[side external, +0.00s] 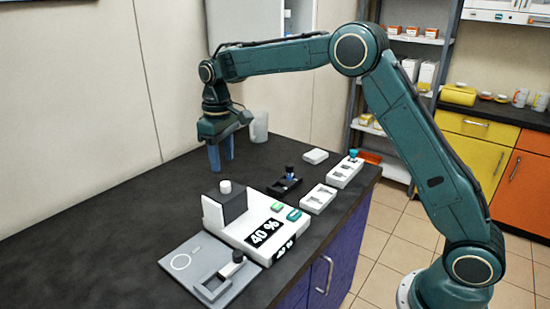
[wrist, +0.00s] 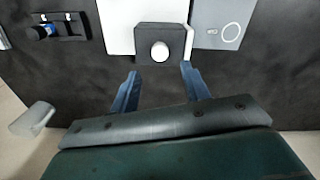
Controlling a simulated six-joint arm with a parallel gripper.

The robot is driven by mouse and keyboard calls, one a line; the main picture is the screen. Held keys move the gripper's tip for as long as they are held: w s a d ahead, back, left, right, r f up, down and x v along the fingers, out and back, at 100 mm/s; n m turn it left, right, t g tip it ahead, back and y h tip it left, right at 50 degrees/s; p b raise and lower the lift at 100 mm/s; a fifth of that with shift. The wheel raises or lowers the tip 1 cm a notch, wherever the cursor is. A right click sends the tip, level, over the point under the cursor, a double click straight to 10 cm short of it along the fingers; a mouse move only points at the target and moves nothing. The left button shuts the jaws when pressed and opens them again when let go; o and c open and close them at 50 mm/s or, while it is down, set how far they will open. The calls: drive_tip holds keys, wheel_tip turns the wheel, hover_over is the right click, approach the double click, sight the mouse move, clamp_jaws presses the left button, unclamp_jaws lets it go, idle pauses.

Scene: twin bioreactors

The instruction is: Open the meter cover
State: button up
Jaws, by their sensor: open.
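The meter (side external: 243,227) is a white device on the dark bench with a "40 %" display and two green buttons. A dark grey box-shaped cover (side external: 234,205) with a white round knob (side external: 225,186) sits at its back left. In the wrist view the cover (wrist: 175,37) and its knob (wrist: 159,51) show just beyond my fingertips. My gripper (side external: 221,157) is open and empty, pointing down above the bench behind the meter. In the wrist view my gripper (wrist: 158,75) has its two blue fingers apart, with nothing between them.
A grey plate (side external: 190,262) with a ring mark and a small holder lies in front of the meter. A black holder (side external: 284,187) with a blue-capped vial and white trays (side external: 318,199) stand to the right. A pale cup (side external: 259,126) stands near the wall. The bench's left is clear.

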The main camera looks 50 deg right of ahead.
sight(225, 184)
wheel_tip(225, 184, down, 7)
drive_tip(key=shift+f, duration=0.15)
idle(0.4)
clamp_jaws()
